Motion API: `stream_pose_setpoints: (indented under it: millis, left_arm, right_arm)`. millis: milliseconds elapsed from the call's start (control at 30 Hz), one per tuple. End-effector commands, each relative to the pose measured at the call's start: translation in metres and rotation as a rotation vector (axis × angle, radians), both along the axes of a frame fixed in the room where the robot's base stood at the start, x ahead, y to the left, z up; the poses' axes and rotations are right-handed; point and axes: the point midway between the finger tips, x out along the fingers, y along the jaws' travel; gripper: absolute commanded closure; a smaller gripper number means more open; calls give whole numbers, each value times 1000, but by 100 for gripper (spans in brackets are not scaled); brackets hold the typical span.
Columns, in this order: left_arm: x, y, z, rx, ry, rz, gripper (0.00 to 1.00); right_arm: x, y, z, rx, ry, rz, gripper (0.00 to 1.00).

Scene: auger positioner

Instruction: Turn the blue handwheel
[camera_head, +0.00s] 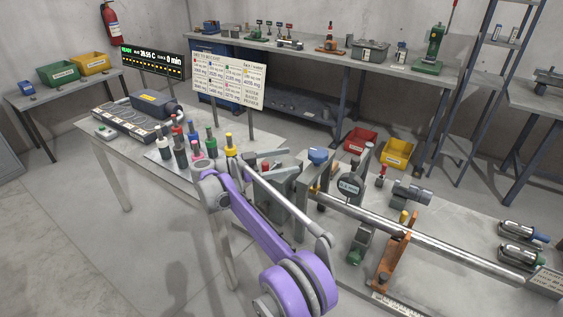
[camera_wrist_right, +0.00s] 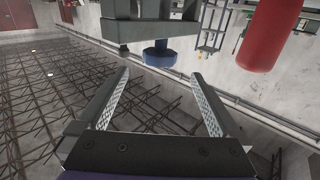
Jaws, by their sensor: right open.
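The blue handwheel (camera_head: 317,155) sits on top of a grey upright block (camera_head: 300,185) at the left end of a long metal bar. It also shows in the right wrist view, as a blue disc (camera_wrist_right: 160,54) below a grey housing at the top. My right gripper (camera_head: 284,160) is just left of the handwheel in the head view, partly hidden by my purple arm. In the wrist view its two fingers (camera_wrist_right: 160,76) are wide apart with nothing between them. The handwheel lies ahead of the fingertips, apart from them. My left gripper is not seen.
Several coloured bottles (camera_head: 188,145) stand on the table left of my arm. A dial gauge (camera_head: 350,188) and an orange bracket (camera_head: 392,262) stand along the metal bar (camera_head: 440,245). A printed board (camera_head: 228,78) rises behind. A red cylinder (camera_wrist_right: 272,32) shows at the wrist view's upper right.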

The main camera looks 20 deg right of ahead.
Motion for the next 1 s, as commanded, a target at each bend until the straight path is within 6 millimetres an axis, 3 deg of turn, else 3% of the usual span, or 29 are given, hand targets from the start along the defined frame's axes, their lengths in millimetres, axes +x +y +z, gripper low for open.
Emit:
stream_pose_setpoints:
  millis: [567,667,800,900,1000]
  left_arm:
    - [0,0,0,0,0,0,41]
    - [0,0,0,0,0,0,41]
    - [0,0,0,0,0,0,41]
    - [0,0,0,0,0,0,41]
    - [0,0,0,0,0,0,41]
  right_arm:
    - [3,-7,7,-12,-18,29,0]
    - [15,-16,31,-52,-82,136,0]
    - [40,-26,89,-136,-216,435,0]
    - [51,-17,128,-176,-285,698,0]
    - [51,2,150,-177,-304,955,0]
